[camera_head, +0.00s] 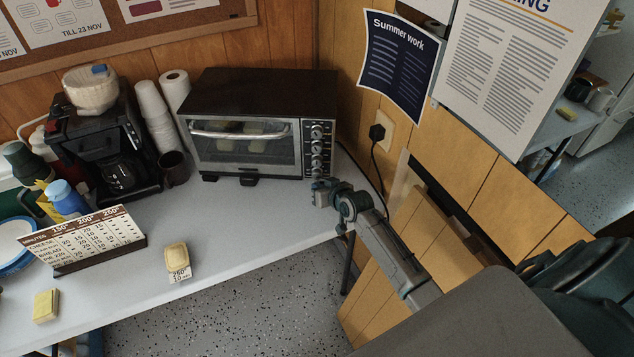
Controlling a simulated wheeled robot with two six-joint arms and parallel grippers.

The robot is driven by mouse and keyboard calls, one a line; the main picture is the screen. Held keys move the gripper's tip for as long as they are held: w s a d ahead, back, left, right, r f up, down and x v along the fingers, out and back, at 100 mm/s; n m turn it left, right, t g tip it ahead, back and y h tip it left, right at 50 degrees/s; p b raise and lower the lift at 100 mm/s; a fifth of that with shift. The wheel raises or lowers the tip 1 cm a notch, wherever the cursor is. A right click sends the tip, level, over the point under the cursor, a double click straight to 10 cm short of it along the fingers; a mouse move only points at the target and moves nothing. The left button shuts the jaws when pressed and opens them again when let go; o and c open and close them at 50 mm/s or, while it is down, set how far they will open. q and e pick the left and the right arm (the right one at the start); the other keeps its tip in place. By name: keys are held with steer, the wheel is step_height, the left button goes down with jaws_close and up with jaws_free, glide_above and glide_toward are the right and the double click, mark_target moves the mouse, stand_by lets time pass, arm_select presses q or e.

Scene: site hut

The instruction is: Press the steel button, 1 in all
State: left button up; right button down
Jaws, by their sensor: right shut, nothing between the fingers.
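A toaster oven (262,90) with a dark top and a steel-framed glass door stands at the back of the counter. Its control panel (307,150) on the right side carries several round, steel-coloured controls in a column. I cannot tell which of them is the steel button; the panel's lowest part is small and close behind my gripper. My right gripper (320,192) is shut and empty, just in front of and below the panel's lower right corner. I cannot tell whether it touches the oven. My left gripper is not in view.
A temperature chart stand (90,240) and a yellow item with a tag (177,258) are on the counter (225,235). A coffee maker (105,150), stacked cups (155,115) and a dark mug (174,168) stand left of the oven. A black cord (374,160) hangs at the right.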

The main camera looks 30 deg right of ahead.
steer(key=shift+w+d, duration=0.15)
stand_by(0.5)
steer(key=shift+s+a+r+p, duration=0.1)
steer(key=shift+s+a+p, duration=0.25)
steer(key=shift+s+p, duration=0.15)
steer(key=shift+s+a, duration=0.15)
steer(key=shift+s, duration=0.05)
